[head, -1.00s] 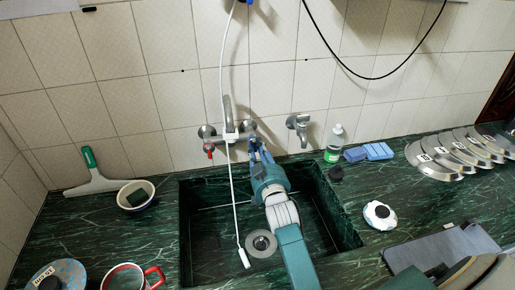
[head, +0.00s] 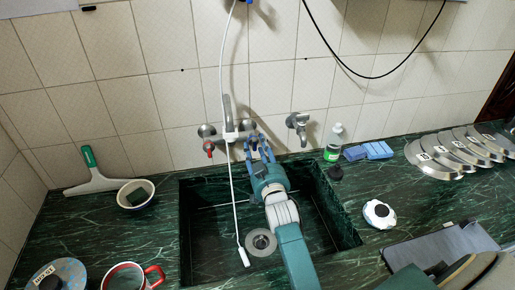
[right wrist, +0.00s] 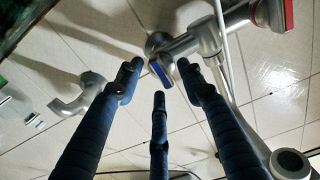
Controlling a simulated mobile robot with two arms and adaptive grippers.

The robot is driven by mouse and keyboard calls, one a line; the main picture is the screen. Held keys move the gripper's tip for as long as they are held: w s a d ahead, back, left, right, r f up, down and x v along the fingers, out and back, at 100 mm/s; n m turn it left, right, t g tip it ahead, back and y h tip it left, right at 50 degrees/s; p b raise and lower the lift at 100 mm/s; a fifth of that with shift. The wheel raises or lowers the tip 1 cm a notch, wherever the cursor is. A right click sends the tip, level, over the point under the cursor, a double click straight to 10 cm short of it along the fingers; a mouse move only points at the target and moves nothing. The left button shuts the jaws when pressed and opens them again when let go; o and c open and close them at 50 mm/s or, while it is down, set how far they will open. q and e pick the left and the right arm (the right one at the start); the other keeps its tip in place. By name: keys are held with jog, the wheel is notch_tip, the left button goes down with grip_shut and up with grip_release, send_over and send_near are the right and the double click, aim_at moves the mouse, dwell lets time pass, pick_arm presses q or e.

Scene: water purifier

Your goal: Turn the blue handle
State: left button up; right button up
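The wall tap (head: 229,130) is grey metal, with a red handle (head: 209,147) at its left end. The blue handle (right wrist: 161,73) is a small blue piece on the tap's end in the right wrist view. In the head view I cannot make it out clearly beside my fingers. My right gripper (head: 259,143) is at the tap's right end, above the sink's back edge. Its dark blue fingers are spread apart and empty. In the right wrist view the gripper (right wrist: 158,78) has the blue handle between and just beyond its fingertips; contact is unclear. My left gripper is out of view.
A white hose (head: 233,190) hangs from the tap into the green sink (head: 210,225). A second tap (head: 299,125) is on the wall to the right. A green bottle (head: 334,145) and blue sponges (head: 368,151) stand right of the sink.

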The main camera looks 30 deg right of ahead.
jog(key=shift+s, duration=0.1)
jog(key=v, duration=0.7)
jog(key=shift+s, duration=0.15)
jog(key=shift+a, duration=0.1)
